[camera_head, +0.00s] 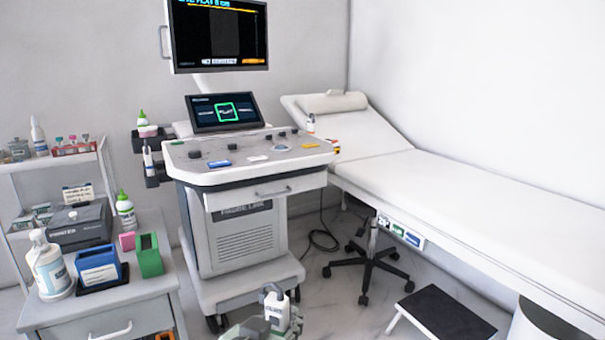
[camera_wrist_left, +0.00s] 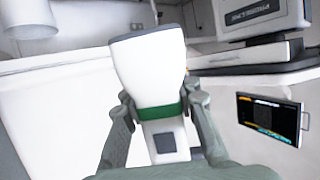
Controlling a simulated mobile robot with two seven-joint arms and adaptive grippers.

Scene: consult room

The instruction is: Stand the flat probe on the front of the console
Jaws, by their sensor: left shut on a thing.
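The flat probe (camera_wrist_left: 148,68) is white with a green band and a wide head. My left gripper (camera_wrist_left: 160,115) is shut around it near the green band, with one finger on each side. In the head view the probe (camera_head: 276,312) shows at the bottom edge, and my left gripper (camera_head: 262,328) is partly cut off there. Both are low in the picture, below the console (camera_head: 250,160) and apart from its top. The console has a grey panel with knobs, and small blue (camera_head: 219,163), white and yellow marks lie along it. My right gripper is not in view.
The console's large screen (camera_head: 218,35) and small screen (camera_head: 222,112) stand behind the panel. At left, a cabinet holds a pump bottle (camera_head: 48,265), a blue box (camera_head: 97,268) and a green box (camera_head: 149,255). The bed (camera_head: 450,200) and a black step (camera_head: 445,312) are at right.

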